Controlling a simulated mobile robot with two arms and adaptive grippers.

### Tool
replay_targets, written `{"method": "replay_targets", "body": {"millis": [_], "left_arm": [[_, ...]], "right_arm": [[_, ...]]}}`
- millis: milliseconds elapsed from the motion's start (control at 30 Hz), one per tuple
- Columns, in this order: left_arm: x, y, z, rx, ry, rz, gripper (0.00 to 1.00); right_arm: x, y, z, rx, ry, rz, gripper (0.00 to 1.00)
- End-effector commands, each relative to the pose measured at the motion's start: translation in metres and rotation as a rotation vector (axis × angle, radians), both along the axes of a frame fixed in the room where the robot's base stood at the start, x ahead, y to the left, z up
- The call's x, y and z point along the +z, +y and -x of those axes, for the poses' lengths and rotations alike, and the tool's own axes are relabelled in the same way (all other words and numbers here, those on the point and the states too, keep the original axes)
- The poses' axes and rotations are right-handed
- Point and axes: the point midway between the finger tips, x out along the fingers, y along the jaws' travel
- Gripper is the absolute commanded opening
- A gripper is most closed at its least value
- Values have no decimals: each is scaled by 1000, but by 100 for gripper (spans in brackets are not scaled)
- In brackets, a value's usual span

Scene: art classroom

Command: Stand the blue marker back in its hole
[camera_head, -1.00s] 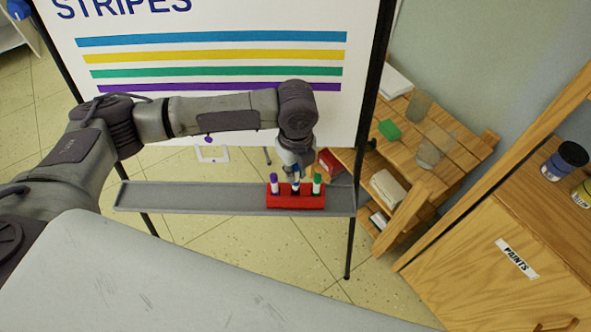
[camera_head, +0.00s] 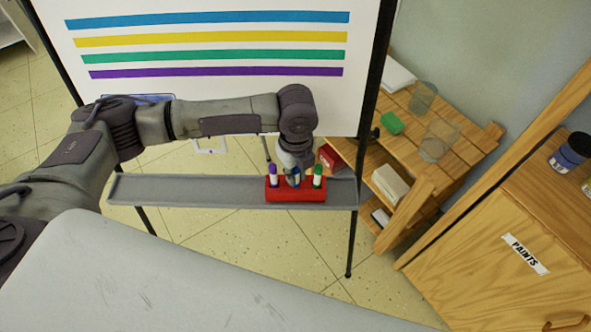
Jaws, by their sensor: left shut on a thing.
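The red marker holder (camera_head: 296,194) sits on the right part of the easel's grey tray (camera_head: 185,191). A purple-capped marker (camera_head: 273,176) stands upright at its left end and a green-capped marker (camera_head: 318,177) at its right end. The blue marker (camera_head: 295,182) is between them, upright over the middle of the holder. My left gripper (camera_head: 294,173) reaches down from above and is shut on the blue marker. The gripper hides its upper part, and I cannot tell how deep its foot is in the hole. My right gripper is not in view.
The whiteboard (camera_head: 210,100) with coloured stripes stands behind the tray. The left part of the tray is bare.

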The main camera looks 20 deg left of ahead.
Motion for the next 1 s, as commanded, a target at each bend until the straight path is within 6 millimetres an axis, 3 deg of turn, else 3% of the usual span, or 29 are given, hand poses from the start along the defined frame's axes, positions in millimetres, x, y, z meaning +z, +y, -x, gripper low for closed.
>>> {"method": "replay_targets", "body": {"millis": [433, 467, 633, 1000], "left_arm": [[-2, 1, 0, 3, 2, -3, 0], [-2, 1, 0, 3, 2, -3, 18], [-2, 2, 0, 3, 2, -3, 46], [-2, 2, 0, 3, 2, -3, 46]], "right_arm": [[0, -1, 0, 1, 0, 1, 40], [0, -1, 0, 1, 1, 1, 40], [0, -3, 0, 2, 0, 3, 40], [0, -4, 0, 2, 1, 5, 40]]}}
